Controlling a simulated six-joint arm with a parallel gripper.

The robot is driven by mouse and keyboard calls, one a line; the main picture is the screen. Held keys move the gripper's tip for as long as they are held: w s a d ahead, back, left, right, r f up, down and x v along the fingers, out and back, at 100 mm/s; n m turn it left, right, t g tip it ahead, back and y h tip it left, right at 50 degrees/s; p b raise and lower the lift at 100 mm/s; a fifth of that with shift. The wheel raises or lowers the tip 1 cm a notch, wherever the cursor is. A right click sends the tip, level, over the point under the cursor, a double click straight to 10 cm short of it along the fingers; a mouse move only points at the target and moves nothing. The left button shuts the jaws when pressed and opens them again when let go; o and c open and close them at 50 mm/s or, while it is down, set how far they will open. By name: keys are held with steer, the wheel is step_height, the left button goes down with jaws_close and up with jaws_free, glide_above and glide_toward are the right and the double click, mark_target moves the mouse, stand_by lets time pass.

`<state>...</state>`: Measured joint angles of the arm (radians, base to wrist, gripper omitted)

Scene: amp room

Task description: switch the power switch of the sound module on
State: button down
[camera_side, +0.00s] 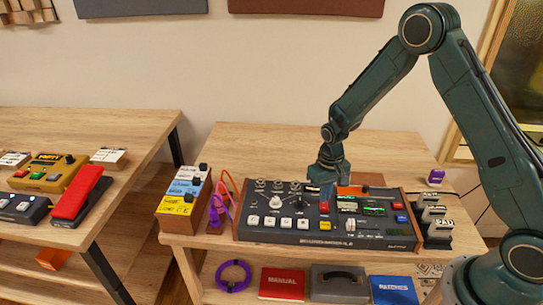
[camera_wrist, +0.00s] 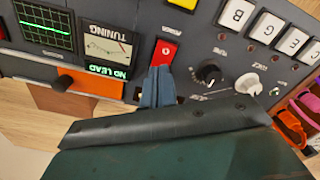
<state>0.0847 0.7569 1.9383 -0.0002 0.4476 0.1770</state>
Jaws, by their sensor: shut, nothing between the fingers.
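The sound module (camera_side: 290,237) is a dark box with wooden ends, lying on the right table. In the wrist view its panel appears upside down, with a red rocker switch (camera_wrist: 166,52) carrying a small white mark. My gripper (camera_side: 326,196) is over the rear middle of the panel. In the wrist view the shut, empty fingertips (camera_wrist: 158,76) are at the lower edge of the red switch and cover part of it. I cannot tell whether they touch it. Which way the rocker is pressed is not clear.
Beside the switch are a tuning meter (camera_wrist: 106,47), a black knob (camera_wrist: 207,73) and a white knob (camera_wrist: 247,84). An orange bar (camera_wrist: 92,83) with a black handle is close by. Purple and orange cables (camera_side: 222,205) lie left of the module; small dark blocks (camera_side: 437,225) stand right.

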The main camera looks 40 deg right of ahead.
step_height(320, 180, up, 6)
stand_by(1.0)
steer(key=shift+r, duration=0.15)
step_height(320, 180, up, 11)
steer(key=t, duration=0.1)
glide_above(331, 214)
steer(key=s+a+r+n+t, duration=0.1)
steer(key=s+r+t, duration=0.1)
steer(key=s+r, duration=0.45)
steer(key=s+r+n+t, duration=0.1)
steer(key=s+r, duration=0.2)
steer(key=s, duration=0.4)
steer(key=s+a+r+n+t, duration=0.1)
steer(key=s+r, duration=0.3)
steer(key=s, duration=0.4)
steer(key=shift+a+t, duration=0.25)
steer(key=shift+t, duration=0.05)
